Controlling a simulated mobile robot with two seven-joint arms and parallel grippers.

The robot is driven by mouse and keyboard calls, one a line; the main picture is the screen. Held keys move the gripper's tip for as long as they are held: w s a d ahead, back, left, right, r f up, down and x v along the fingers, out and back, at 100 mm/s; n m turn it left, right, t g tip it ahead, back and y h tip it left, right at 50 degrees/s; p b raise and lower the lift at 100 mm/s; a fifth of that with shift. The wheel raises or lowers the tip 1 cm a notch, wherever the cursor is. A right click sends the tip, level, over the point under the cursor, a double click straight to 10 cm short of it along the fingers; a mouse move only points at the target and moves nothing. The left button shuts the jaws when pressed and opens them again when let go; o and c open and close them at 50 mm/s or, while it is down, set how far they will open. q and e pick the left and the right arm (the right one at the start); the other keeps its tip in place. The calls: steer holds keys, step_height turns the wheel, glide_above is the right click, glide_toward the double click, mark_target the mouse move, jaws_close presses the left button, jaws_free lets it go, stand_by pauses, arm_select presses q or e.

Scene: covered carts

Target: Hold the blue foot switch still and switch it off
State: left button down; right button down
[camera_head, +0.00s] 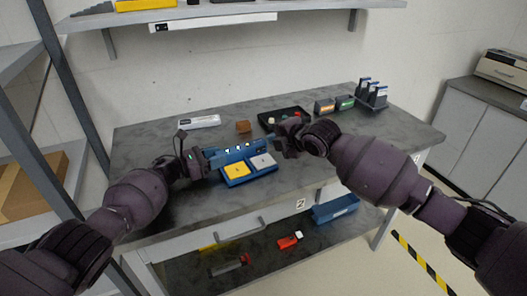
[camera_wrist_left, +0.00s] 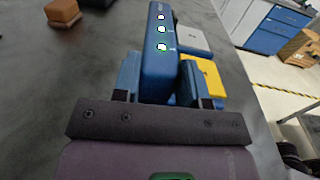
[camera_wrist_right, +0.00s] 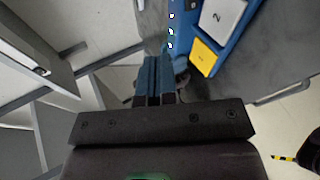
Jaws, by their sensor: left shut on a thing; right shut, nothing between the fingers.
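The blue foot switch (camera_head: 229,158) stands on the grey table. It has a yellow pedal (camera_head: 236,170) and a white pedal (camera_head: 262,162), the white one marked 2 in the right wrist view (camera_wrist_right: 220,18). Three small lights along its raised back bar glow white with green rims, seen in the left wrist view (camera_wrist_left: 161,47). My left gripper (camera_head: 209,160) is shut on the left end of this back bar. My right gripper (camera_head: 276,144) is shut and empty, near the bar's right end, beyond the white pedal. I cannot tell whether it touches the switch.
A brown block (camera_head: 243,127) and a white box (camera_head: 199,122) lie behind the switch. A black tray (camera_head: 272,124) with small items is behind my right gripper. Labelled boxes (camera_head: 335,104) and a file rack (camera_head: 375,98) stand at the back right. The table's front left is clear.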

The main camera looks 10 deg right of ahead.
steer(key=s+d+f+n, duration=0.1)
steer(key=s+n, duration=0.1)
steer(key=n, duration=0.6)
steer(key=s+d+f+n+h, duration=0.1)
steer(key=s+d+f+n, duration=0.1)
steer(key=n, duration=0.6)
steer(key=shift+s+d+f, duration=0.25)
steer(key=shift+s+d, duration=0.05)
steer(key=shift+s, duration=0.5)
glide_toward(259, 151)
steer(key=x, duration=0.3)
steer(key=f+x, duration=0.1)
steer(key=x, duration=0.1)
steer(key=shift+s+d, duration=0.1)
steer(key=shift+s, duration=0.2)
steer(key=shift+w+a, duration=0.3)
steer(key=shift+w, duration=0.2)
steer(key=shift+w+a, duration=0.25)
steer(key=shift+w, duration=0.3)
